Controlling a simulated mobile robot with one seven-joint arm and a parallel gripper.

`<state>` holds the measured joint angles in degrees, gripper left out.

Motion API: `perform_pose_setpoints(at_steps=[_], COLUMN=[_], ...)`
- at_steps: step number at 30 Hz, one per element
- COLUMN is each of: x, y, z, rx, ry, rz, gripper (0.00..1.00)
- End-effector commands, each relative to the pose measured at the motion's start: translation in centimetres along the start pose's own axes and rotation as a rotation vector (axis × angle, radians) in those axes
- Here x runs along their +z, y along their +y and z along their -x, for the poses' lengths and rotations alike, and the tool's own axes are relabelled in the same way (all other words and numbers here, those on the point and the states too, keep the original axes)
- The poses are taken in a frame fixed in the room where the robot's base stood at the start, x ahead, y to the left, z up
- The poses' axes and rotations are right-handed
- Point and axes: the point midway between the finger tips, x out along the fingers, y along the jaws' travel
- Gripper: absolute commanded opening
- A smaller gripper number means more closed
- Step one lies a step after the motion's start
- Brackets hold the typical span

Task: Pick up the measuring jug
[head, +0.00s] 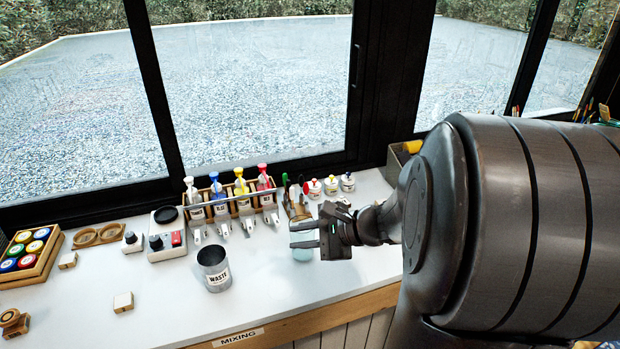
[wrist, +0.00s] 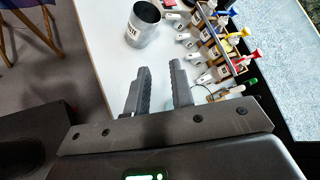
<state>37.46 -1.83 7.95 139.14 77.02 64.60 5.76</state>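A small pale blue-green vessel (head: 303,254), which may be the measuring jug, shows in the head view just below my gripper (head: 293,235). The fingers and hand hide most of it, and I cannot make out a handle or markings. My gripper is open, its two fingers apart and pointing left over the white bench. In the wrist view, my gripper (wrist: 160,68) shows two parted fingers with only white bench top between them. I cannot clearly make out the jug in that view.
A grey waste can (head: 214,270) stands left of my gripper; it also shows in the wrist view (wrist: 143,26). A rack of colored pump bottles (head: 232,203) stands behind. Small lidded jars (head: 331,186) stand at the back right. The front bench (head: 175,318) is mostly clear.

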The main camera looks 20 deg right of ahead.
Motion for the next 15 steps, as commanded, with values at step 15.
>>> perform_pose_setpoints(at_steps=[15], x=[-22.3], y=[-6.5], z=[11.8], rx=[-0.927], ry=[-0.072], rz=[-0.809], gripper=[0.22])
